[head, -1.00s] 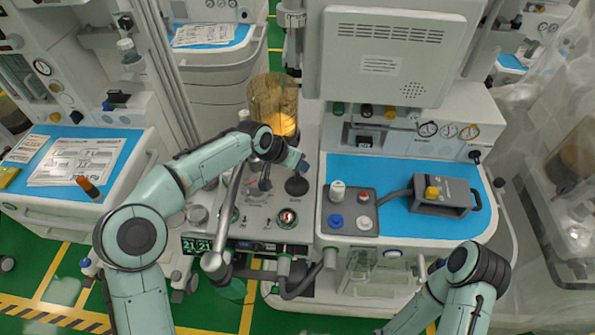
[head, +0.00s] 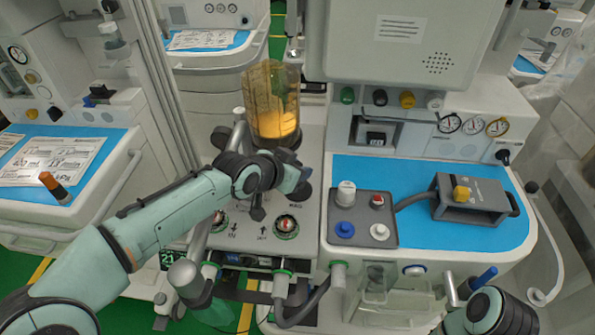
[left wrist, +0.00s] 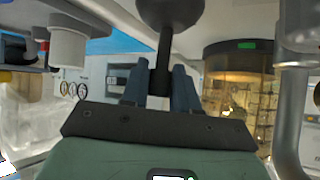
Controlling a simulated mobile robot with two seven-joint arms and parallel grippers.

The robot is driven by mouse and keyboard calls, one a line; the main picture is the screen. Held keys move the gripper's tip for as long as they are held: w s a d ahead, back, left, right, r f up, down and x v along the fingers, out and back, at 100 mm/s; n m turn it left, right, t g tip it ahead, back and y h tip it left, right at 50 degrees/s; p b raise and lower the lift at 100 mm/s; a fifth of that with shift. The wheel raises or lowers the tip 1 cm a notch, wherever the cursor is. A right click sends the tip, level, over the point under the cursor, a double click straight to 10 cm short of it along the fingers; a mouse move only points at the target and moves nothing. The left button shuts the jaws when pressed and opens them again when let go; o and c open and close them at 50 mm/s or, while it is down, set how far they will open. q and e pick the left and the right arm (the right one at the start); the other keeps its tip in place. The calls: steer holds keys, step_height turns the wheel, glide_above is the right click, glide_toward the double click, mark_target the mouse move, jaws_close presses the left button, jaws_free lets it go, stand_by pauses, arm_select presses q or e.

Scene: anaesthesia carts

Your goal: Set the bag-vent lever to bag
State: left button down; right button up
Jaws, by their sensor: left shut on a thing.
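The bag-vent lever, a black stem (left wrist: 164,55) with a round dark knob, shows at the top middle of the left wrist view. My left gripper (left wrist: 160,88) has its two dark blue fingers on either side of the stem and is shut on it. In the head view my left gripper (head: 297,181) is over the machine's grey-white panel (head: 312,150), just in front of the amber bellows cylinder. It and my wrist hide most of the lever. The lever's bag or vent marking cannot be read. My right arm shows at the bottom right, but its gripper is out of view.
The amber bellows cylinder (head: 271,100) stands close behind my left wrist. A metal tube (head: 239,140) rises beside it. To the right are a grey block with knobs (head: 362,231) and a grey device (head: 468,200) on a blue mat (head: 410,245). A monitor (head: 395,60) overhangs the back.

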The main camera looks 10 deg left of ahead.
steer(key=shift+w, duration=0.1)
arm_select(q)
steer(key=c, duration=0.9)
jaws_free()
steer(key=p+v, duration=0.1)
steer(key=v, duration=0.6)
steer(key=shift+s+a+r, duration=0.1)
steer(key=shift+s+r, duration=0.05)
steer(key=shift+s, duration=0.05)
arm_select(e)
steer(key=shift+s+a+r+g, duration=0.15)
steer(key=shift+s+a+r, duration=0.1)
steer(key=shift+s+r, duration=0.25)
steer(key=shift+s+a+r+g, duration=0.15)
steer(key=shift+s+a+r, duration=0.1)
steer(key=shift+s, duration=0.35)
